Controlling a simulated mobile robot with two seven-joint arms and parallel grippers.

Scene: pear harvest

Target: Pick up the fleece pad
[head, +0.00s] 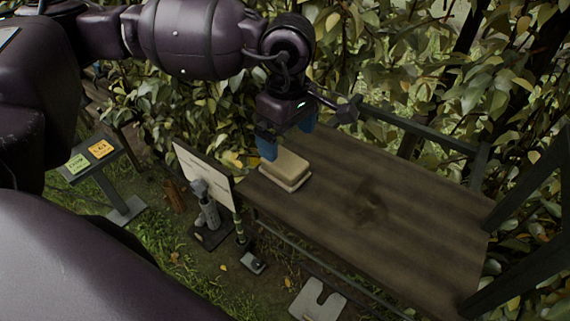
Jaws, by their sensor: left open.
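The fleece pad (286,169) looks like a cream, rounded block with a paler lower layer. It lies at the left end of the brown wooden table (400,205). My left gripper (284,143) comes down from above at the pad's far left edge, with its blue fingers apart. One finger overlaps the pad's edge in the picture; I cannot tell whether it touches. My right gripper is not in the picture.
A white board (203,172) and a grey device (208,207) stand left of the table. Leafy branches crowd behind. The table's middle and right are clear.

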